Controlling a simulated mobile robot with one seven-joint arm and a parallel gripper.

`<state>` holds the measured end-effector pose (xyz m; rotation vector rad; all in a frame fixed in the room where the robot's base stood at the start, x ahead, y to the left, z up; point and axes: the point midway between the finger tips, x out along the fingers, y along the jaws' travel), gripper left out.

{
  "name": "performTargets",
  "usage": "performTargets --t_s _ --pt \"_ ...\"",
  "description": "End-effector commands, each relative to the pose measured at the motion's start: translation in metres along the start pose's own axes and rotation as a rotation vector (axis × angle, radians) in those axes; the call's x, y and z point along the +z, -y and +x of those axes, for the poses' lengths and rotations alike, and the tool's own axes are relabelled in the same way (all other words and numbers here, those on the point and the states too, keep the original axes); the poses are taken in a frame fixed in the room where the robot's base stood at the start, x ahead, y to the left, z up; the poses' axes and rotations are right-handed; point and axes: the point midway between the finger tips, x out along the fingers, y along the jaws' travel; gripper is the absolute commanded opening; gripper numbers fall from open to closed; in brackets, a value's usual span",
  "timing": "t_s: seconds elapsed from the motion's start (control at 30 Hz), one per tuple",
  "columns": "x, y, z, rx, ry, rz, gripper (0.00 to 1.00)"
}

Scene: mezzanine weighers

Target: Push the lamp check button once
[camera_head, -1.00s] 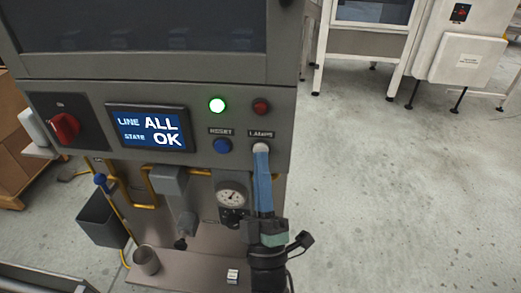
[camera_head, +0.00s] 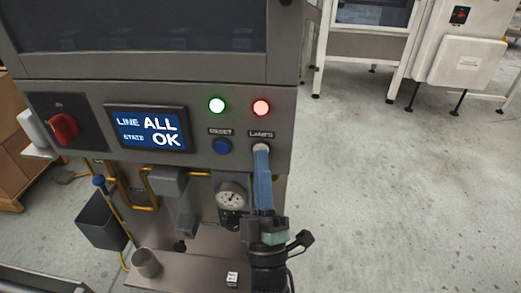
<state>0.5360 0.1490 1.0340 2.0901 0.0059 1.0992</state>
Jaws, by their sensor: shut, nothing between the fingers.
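The lamp check button (camera_head: 261,146) is a pale round button under the label LAMPS, at the right of the grey control panel (camera_head: 90,143). My gripper (camera_head: 262,154) is shut and empty, its blue fingers pointing up with their tips at the button. The fingertips cover the button's lower part and appear to touch it. Above the label, a red lamp (camera_head: 261,107) is brightly lit. To its left a green lamp (camera_head: 217,105) is also lit.
A blue RESET button (camera_head: 222,146) sits close to the left of my fingertips. Further left are a display (camera_head: 148,128) reading LINE STATE ALL OK and a red rotary switch (camera_head: 65,127). Below are a gauge (camera_head: 230,196) and a metal cup (camera_head: 145,262). Open floor lies to the right.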

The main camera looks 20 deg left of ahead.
Motion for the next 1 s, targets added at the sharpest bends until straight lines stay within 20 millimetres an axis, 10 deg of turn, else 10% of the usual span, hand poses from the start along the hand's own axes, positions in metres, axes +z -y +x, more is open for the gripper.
performTargets --t_s 1.0 --pt "-0.025 -0.026 -0.035 -0.001 0.001 -0.001 0.0"
